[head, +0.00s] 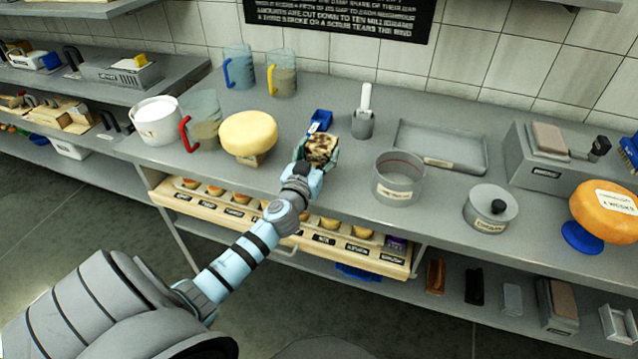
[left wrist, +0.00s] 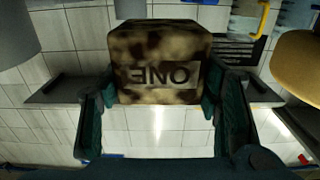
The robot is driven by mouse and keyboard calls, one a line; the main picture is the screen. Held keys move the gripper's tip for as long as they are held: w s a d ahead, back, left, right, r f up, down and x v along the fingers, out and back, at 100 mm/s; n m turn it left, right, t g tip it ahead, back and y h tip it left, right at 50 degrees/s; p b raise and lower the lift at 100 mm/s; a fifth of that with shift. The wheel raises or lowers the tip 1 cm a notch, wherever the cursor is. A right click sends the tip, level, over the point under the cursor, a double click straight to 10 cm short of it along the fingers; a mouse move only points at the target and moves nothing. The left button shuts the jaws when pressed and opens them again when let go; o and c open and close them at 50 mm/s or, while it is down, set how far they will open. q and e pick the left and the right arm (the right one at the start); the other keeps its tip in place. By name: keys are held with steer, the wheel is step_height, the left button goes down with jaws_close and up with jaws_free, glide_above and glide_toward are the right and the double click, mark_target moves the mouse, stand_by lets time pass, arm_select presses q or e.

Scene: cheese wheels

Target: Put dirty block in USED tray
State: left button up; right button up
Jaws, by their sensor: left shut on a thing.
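The dirty block (head: 322,146) is pale with dark brown stains. It is in my left gripper (head: 312,158), held over the front half of the bench. In the left wrist view the block (left wrist: 158,50) sits between the two teal fingers, with upside-down lettering that reads ONE on its face. A shallow grey rectangular tray (head: 440,140) lies to the right of the block, towards the back of the bench. It looks empty, and its front label is too small to read. My right gripper is not in view.
A grey cup with a white-handled tool (head: 363,122) and a round grey pot (head: 398,180) stand between block and tray. A blue scoop (head: 320,121) is behind the block. A yellow cheese wheel (head: 248,133) is to its left.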

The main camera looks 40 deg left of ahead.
mark_target(319, 167)
arm_select(q)
step_height(319, 167, down, 5)
steer(key=b, duration=0.2)
steer(key=shift+r+b, duration=0.1)
steer(key=shift+b, duration=0.2)
steer(key=shift+r, duration=0.15)
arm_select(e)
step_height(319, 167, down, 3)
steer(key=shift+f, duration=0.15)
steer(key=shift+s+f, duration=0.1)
arm_select(q)
steer(key=o, duration=1.2)
steer(key=shift+f, duration=0.25)
steer(key=shift+o, duration=0.2)
steer(key=shift+b, duration=0.45)
steer(key=p+v, duration=0.1)
steer(key=v, duration=0.1)
steer(key=p+v, duration=0.1)
steer(key=v, duration=0.1)
steer(key=p+v, duration=0.1)
steer(key=v, duration=0.1)
steer(key=shift+a+r, duration=0.1)
steer(key=shift+r, duration=0.3)
steer(key=v, duration=0.8)
steer(key=shift+s+f+p, duration=0.15)
steer(key=shift+s+p, duration=0.15)
steer(key=shift+p, duration=0.05)
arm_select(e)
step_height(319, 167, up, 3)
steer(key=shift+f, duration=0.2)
